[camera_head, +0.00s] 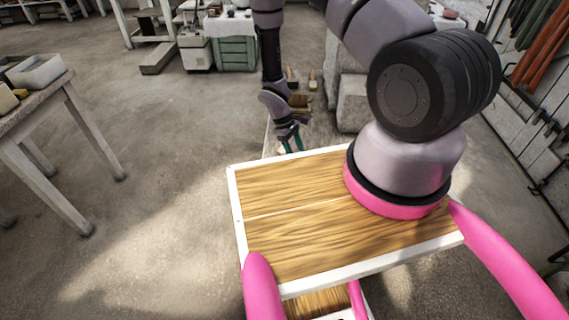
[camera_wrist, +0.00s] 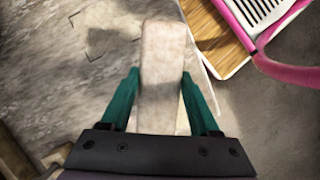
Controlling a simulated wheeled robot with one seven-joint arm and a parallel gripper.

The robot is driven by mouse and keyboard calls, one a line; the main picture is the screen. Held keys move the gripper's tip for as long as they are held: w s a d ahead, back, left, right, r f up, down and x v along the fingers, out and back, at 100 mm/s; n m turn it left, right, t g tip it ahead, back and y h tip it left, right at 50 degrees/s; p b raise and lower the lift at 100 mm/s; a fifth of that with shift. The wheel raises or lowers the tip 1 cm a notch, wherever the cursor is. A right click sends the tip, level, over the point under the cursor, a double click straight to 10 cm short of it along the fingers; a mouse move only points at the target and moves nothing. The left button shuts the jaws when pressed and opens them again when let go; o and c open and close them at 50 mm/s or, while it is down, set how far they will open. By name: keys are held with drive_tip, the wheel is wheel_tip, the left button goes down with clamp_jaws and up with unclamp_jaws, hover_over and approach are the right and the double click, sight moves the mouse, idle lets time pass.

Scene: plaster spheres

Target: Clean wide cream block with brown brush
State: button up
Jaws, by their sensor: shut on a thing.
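My gripper (camera_head: 291,147) points down just beyond the far edge of my wooden deck in the head view. In the wrist view my gripper (camera_wrist: 160,78) has its two green fingers closed on the sides of a long cream block (camera_wrist: 162,55). The block has a pale, slightly blotchy face and reaches forward past the fingertips. In the head view it is mostly hidden behind the deck edge. Small brown and tan items (camera_head: 312,80) lie behind the gripper; one may be the brown brush, but they are too small to tell.
A grey stone block (camera_head: 353,103) stands right of my forearm. A worn surface (camera_wrist: 60,75) lies under the gripper in the wrist view. A workbench (camera_head: 62,84) is at the left and a green crate (camera_head: 235,53) at the back. The floor (camera_head: 165,165) between is clear.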

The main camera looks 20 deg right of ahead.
drive_tip(key=shift+w+a+r, duration=0.7)
drive_tip(key=shift+w+a, duration=0.05)
drive_tip(key=shift+w, duration=0.05)
drive_tip(key=shift+f, duration=0.7)
idle(0.7)
drive_tip(key=shift+w, duration=0.1)
drive_tip(key=shift+w+a, duration=0.75)
drive_tip(key=shift+s+d, duration=1.5)
drive_tip(key=shift+s, duration=0.15)
